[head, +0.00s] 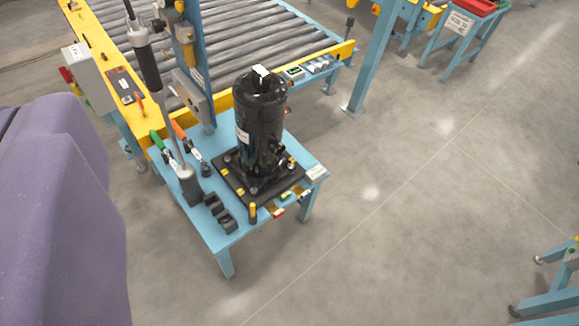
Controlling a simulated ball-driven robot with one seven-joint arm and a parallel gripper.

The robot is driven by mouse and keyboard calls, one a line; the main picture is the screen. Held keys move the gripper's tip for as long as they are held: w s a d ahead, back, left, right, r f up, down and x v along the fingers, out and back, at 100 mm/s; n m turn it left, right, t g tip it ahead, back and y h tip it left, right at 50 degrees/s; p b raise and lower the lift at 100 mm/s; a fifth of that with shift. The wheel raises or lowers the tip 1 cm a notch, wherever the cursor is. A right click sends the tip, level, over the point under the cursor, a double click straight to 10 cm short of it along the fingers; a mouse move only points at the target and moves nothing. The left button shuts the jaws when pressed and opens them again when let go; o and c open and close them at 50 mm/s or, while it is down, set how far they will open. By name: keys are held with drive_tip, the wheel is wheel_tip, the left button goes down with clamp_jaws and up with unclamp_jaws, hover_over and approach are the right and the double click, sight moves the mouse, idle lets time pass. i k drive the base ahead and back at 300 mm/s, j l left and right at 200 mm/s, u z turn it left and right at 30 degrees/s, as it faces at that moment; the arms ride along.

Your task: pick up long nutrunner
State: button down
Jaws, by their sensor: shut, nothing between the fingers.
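The long nutrunner (147,65) stands nearly upright at the left of the blue table, slightly tilted. It has a dark grip near the top and a long thin grey shaft. Its lower end meets a grey cylindrical piece in a dark holder (193,192) on the table; I cannot tell how deep it sits. Its top is cut off by the upper picture edge. My gripper is not in view.
A black compressor (261,115) stands on a dark pallet beside the nutrunner. A blue post (209,105) rises close behind it. Hand tools with green and orange handles (157,141) are nearby. A roller conveyor (240,45) lies behind.

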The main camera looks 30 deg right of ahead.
sight(139, 37)
drive_tip(key=i+l, duration=0.15)
drive_tip(key=i, duration=0.25)
drive_tip(key=i+l, duration=0.2)
drive_tip(key=i, duration=0.25)
drive_tip(key=i+l, duration=0.15)
drive_tip(key=i, duration=0.25)
drive_tip(key=i+l, duration=0.15)
drive_tip(key=i, duration=0.25)
